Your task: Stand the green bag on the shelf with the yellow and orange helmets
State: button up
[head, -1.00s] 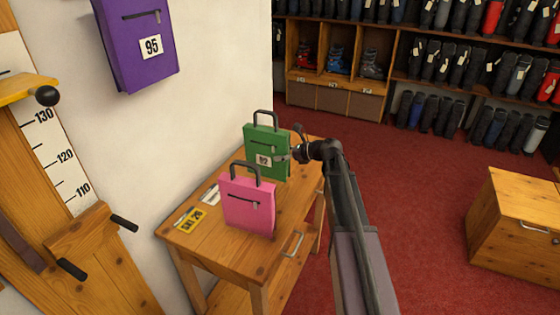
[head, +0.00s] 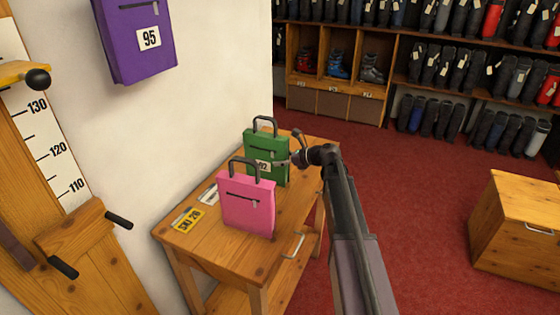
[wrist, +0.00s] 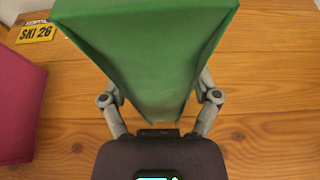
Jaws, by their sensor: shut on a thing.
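The green bag (head: 258,149), with a dark handle, zip and white number label, is upright at the back of the small wooden table (head: 187,238). My gripper (head: 299,159) comes from the right and is shut on its sides. In the wrist view the green bag (wrist: 150,60) fills the space between my two fingers (wrist: 160,108). I cannot tell whether its bottom touches the tabletop. The shelf with the yellow and orange helmets is not in view.
A pink bag (head: 246,207) stands close in front of the green one. A yellow SKI 26 plate (head: 187,220) lies on the table. A purple bag (head: 133,45) hangs at upper left. A wooden chest (head: 515,235) stands right. Red carpet between is clear.

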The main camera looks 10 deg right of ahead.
jog(key=o, duration=1.1)
jog(key=shift+o, duration=0.2)
jog(key=shift+r, duration=0.1)
jog(key=p+v, duration=0.4)
jog(key=v, duration=0.8)
